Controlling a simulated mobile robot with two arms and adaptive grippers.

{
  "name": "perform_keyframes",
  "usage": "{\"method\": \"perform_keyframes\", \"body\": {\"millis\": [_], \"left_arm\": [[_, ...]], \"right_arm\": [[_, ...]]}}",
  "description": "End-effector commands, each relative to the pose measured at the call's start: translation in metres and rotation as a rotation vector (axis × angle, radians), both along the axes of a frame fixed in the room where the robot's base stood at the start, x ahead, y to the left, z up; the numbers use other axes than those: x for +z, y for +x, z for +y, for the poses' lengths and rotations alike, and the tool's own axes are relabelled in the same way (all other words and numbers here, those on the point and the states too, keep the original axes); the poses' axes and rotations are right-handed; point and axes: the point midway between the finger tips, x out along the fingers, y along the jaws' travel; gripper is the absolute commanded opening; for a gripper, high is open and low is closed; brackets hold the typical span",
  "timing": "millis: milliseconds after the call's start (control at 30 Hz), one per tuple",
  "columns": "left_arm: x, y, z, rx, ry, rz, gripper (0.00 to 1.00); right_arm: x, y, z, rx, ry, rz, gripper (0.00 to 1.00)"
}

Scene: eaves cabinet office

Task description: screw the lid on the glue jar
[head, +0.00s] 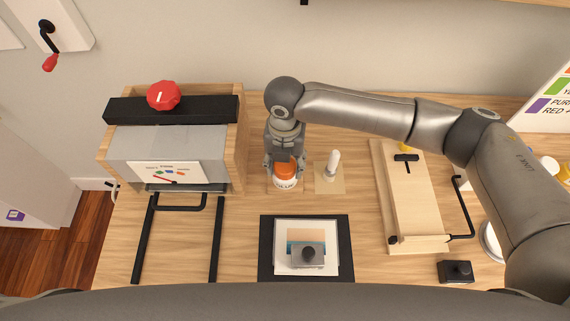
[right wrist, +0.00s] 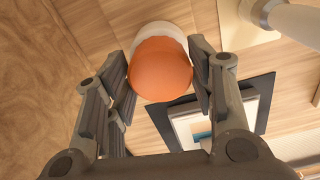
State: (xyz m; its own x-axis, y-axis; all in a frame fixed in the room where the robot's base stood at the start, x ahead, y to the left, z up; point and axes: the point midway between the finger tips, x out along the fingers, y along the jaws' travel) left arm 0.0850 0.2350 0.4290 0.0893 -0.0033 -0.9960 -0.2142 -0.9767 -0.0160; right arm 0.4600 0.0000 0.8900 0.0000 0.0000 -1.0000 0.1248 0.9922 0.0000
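The white glue jar (head: 285,183) stands on the bench in the middle of the head view, with part of its dark lettering showing. An orange lid (head: 286,165) is at its top; I cannot tell how far it is threaded. In the right wrist view the lid (right wrist: 160,70) is large, with the white jar (right wrist: 160,28) just behind it. My right gripper (head: 284,160) points down over the jar. Its fingers (right wrist: 162,72) are on both sides of the lid, seemingly against it. My left gripper is not in view.
A white upright stick (head: 333,160) on a small tan square (head: 328,185) stands close right of the jar. A wooden-sided press (head: 240,130) with a red knob is left. A black mat (head: 265,265) lies in front, a wooden board (head: 410,205) right.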

Motion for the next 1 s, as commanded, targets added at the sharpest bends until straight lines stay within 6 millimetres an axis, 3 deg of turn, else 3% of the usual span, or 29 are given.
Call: {"method": "perform_keyframes", "body": {"millis": [167,1000], "left_arm": [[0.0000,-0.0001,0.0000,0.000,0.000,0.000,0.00],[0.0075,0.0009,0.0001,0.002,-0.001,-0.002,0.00]], "right_arm": [[0.0002,0.0001,0.0000,0.000,0.000,0.000,0.33],[0.0033,0.0001,0.0001,-0.001,0.000,0.000,0.33]]}}
